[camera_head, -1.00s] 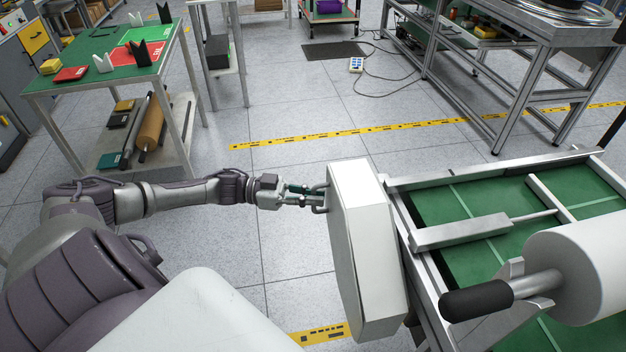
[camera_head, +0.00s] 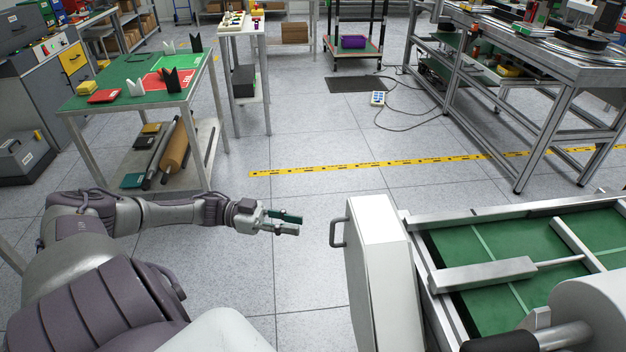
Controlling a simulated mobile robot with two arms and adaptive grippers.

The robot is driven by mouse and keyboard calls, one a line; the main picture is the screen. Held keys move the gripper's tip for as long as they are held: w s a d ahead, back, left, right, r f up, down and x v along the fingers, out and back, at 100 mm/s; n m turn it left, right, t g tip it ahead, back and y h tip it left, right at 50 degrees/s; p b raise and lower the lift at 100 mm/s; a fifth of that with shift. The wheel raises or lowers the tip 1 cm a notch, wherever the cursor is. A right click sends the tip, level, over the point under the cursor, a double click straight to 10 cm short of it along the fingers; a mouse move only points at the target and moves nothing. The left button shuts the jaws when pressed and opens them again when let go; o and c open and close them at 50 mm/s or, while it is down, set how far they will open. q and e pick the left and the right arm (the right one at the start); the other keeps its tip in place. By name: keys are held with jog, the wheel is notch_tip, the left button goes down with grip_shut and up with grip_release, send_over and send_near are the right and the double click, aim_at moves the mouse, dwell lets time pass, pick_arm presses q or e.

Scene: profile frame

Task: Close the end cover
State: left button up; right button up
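The end cover (camera_head: 376,275) is a light grey box-like panel with a handle (camera_head: 338,232) on its left side. It stands upright at the left end of the metal frame (camera_head: 436,308) with the green bed (camera_head: 515,240), close against that end; whether it touches is hard to tell. My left gripper (camera_head: 292,223) is to the left of the handle, apart from it, with its two fingers spread and nothing between them. My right gripper is not in view.
A green-topped table (camera_head: 128,72) stands at the back left and a metal workbench (camera_head: 570,70) at the back right. Open floor (camera_head: 300,160) lies between.

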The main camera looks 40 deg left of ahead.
pick_arm(q)
jog(key=shift+v, duration=1.15)
